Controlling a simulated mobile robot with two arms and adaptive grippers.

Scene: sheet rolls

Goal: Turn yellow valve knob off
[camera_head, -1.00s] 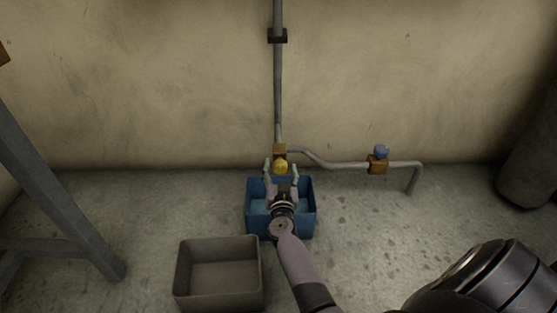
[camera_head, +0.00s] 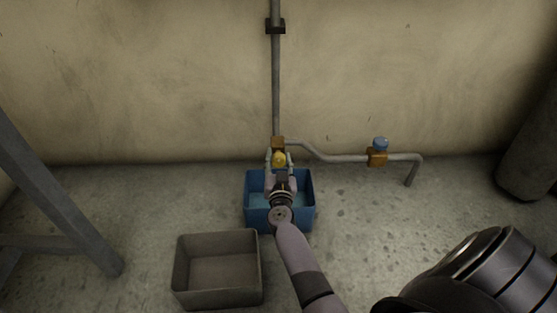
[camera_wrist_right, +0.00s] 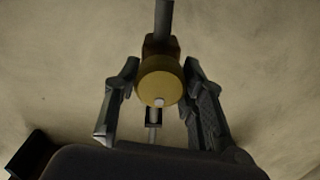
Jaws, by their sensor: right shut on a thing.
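The yellow valve knob (camera_head: 279,160) sits on the front of a brass valve body (camera_head: 278,142) at the foot of the vertical pipe. My right gripper (camera_head: 279,158) reaches up over the blue crate and is shut on the knob, one finger on each side. My left gripper is not in view.
A blue crate (camera_head: 293,217) stands on the floor under the valve. A grey bin (camera_head: 216,287) is at its front left. A side pipe (camera_head: 340,158) runs right to a second valve with a blue knob (camera_head: 380,143). A metal frame (camera_head: 48,200) stands at left.

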